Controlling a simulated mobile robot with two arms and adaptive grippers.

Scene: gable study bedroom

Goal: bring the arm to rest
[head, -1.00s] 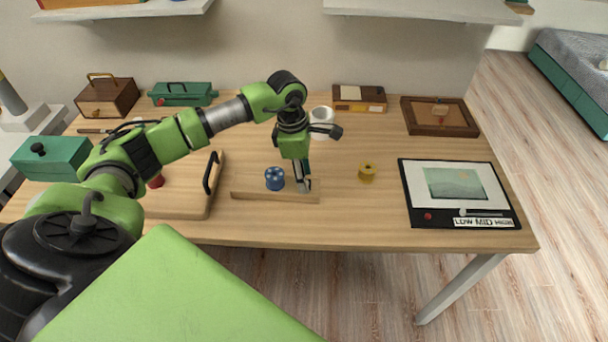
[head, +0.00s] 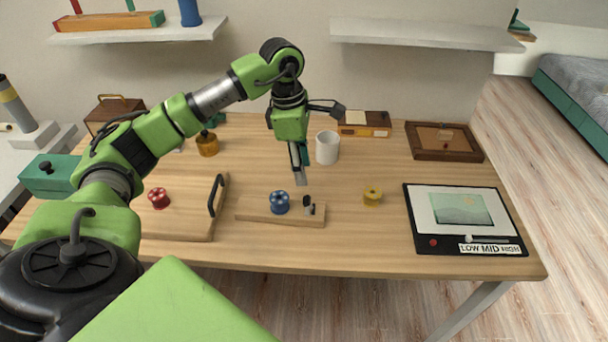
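My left arm comes in from the left and bends down over the table (head: 340,240). Its gripper (head: 300,180) points down above the back of a small wooden board (head: 255,213), clear of it. The fingers look close together, but their narrow side faces me, so I cannot tell whether they are open or shut. A blue spool (head: 279,202) and a small dark and pale piece (head: 309,206) stand on the board, below the gripper. My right gripper is not in view.
A white mug (head: 327,147) stands just right of the gripper. A yellow spool (head: 372,196) and a black-framed panel (head: 464,222) lie to the right. A board with a black handle (head: 214,196) and a red spool (head: 158,198) are left. Shelves (head: 425,34) hang above.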

